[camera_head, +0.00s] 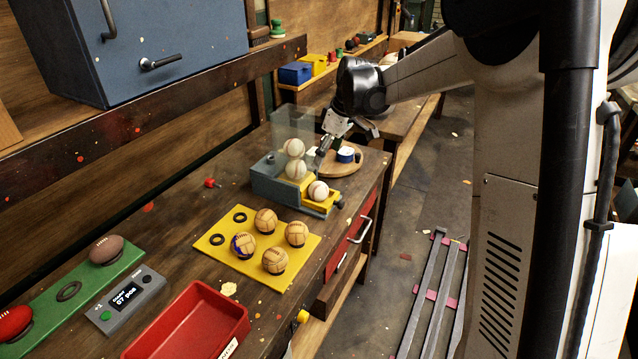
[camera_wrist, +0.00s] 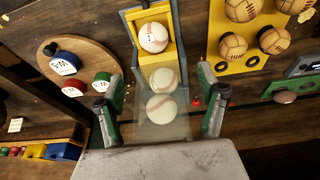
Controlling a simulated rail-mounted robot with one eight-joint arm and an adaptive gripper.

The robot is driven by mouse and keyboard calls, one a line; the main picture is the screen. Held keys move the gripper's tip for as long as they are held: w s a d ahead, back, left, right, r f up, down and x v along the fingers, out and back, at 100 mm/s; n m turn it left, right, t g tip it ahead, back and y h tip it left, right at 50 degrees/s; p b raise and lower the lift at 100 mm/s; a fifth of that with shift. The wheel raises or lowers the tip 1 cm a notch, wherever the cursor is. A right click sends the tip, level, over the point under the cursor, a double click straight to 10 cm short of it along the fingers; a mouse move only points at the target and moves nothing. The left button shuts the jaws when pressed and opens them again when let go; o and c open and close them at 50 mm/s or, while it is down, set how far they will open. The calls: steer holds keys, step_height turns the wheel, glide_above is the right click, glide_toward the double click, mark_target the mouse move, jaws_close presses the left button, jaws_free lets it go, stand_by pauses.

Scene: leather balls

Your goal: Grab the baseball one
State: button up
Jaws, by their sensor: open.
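Several white baseballs with red stitching are at a grey-blue and yellow dispenser (camera_head: 277,190). One baseball (camera_head: 318,190) sits in its yellow front tray, also seen at the top of the wrist view (camera_wrist: 153,37). Two more, an upper baseball (camera_head: 294,147) and a lower baseball (camera_head: 295,168), are stacked in a clear upright tube. My gripper (camera_head: 322,152) is open and empty, tilted down just above and behind the tray baseball. In the wrist view its two fingers (camera_wrist: 160,82) stand wide apart, with the tube's baseballs showing between them.
A red bin (camera_head: 190,325), a grey counter box (camera_head: 125,300) and a green board (camera_head: 75,290) are nearer.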

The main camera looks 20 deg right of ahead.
mark_target(320, 183)
steer(key=x, duration=0.9)
steer(key=shift+w+d+f, duration=0.25)
steer(key=shift+w+d, duration=0.1)
steer(key=shift+w, duration=0.05)
steer(key=shift+d+p+x, duration=0.2)
steer(key=shift+p+x, duration=0.4)
steer(key=shift+x, duration=2.1)
steer(key=shift+s, duration=0.15)
steer(key=shift+c, duration=0.5)
steer(key=c, duration=1.2)
